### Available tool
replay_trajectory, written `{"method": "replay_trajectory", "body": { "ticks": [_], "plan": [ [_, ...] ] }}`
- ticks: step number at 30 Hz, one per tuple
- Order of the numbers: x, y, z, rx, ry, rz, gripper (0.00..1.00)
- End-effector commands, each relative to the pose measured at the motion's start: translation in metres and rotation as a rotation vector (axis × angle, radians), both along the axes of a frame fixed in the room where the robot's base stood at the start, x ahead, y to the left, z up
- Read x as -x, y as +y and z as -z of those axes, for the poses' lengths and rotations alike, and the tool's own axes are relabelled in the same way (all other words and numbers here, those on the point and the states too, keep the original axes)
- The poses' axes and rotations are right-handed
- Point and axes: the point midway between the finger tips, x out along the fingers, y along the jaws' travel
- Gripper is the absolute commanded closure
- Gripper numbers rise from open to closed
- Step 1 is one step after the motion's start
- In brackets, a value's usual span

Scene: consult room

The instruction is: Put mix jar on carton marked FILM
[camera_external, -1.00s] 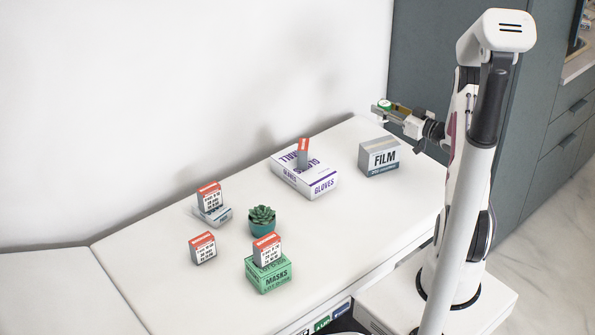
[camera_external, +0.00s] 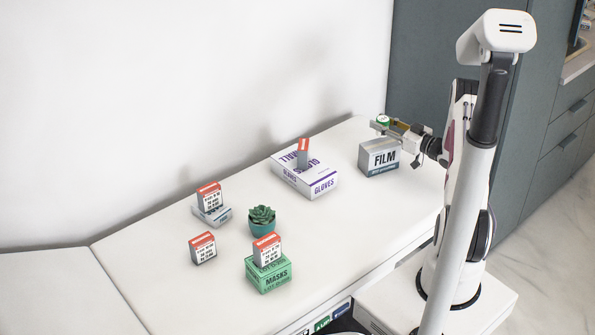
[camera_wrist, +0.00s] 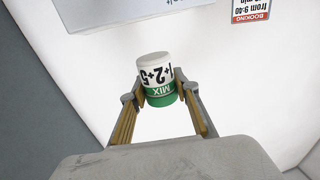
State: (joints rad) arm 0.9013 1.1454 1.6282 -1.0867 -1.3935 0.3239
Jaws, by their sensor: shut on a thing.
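The mix jar (camera_wrist: 157,80) is a small white and green cylinder; its MIX label reads upside down in the wrist view. My gripper (camera_wrist: 158,92) is shut on it, with one finger on each side. In the external view the jar's green and white end (camera_external: 383,120) shows at the tip of my gripper (camera_external: 382,126). The jar appears just above the carton's far top edge in the picture; the exact gap and depth cannot be told.
A gloves box (camera_external: 322,188) with a card on it stands left of the carton. Farther left are a plant (camera_external: 262,220), a green masks box (camera_external: 268,277), a small box (camera_external: 217,216) and several red-topped cards. The wrist view shows a booking sign (camera_wrist: 250,11).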

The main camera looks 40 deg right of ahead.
Motion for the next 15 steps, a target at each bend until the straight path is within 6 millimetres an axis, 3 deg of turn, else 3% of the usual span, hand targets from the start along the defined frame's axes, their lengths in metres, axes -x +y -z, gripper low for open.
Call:
{"method": "replay_trajectory", "body": {
  "ticks": [15],
  "plan": [
    [0.0,0.0,0.036,0.0,0.0,0.0,0.91]
  ]
}}
